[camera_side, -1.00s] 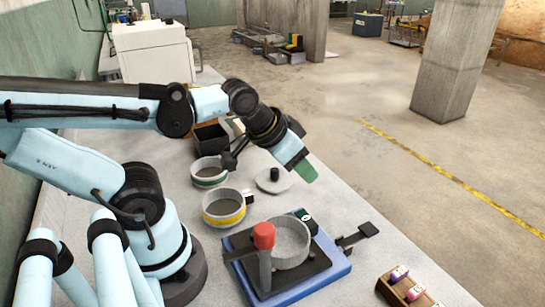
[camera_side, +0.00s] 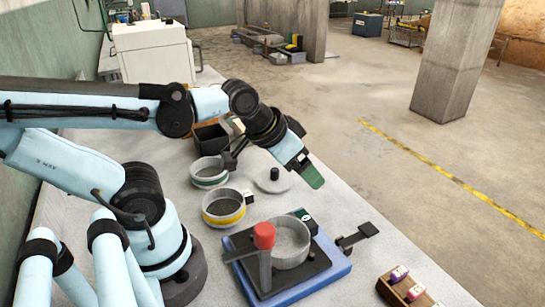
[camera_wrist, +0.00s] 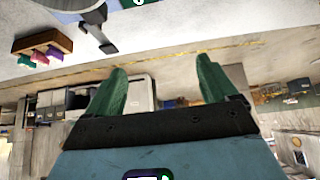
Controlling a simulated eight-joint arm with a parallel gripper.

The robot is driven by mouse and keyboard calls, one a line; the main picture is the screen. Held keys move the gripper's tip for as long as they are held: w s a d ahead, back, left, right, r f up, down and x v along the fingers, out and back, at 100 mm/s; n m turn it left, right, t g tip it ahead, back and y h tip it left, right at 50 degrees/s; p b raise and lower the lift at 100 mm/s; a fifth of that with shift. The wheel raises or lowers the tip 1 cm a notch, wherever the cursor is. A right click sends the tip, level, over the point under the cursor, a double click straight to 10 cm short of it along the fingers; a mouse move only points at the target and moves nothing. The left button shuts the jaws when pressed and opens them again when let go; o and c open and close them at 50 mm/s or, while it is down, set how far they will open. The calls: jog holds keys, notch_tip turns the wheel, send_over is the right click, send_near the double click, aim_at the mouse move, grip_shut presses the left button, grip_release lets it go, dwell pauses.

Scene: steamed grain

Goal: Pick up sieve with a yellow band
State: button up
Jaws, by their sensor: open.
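The yellow-banded sieve does not show in the wrist view.
A green-banded sieve (camera_side: 209,171) stands just behind. A grey lid with a black knob (camera_side: 273,183) lies to the right. A blue-based device (camera_side: 335,267) with a red-topped post (camera_side: 264,236) stands in front right. A wooden rack (camera_side: 411,287) with coloured items sits near the front.

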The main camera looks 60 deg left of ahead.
jog(key=g, duration=0.7)
send_over(244, 194)
jog(key=f, duration=0.7)
jog(key=shift+w+a+f, duration=0.15)
jog(key=shift+w+f, duration=0.05)
jog(key=shift+w, duration=0.1)
jog(key=shift+s+f, duration=0.15)
jog(key=shift+f, duration=1.4)
jog(key=shift+s+f, duration=0.1)
jog(key=shift+f, duration=1.4)
jog(key=c, duration=1.6)
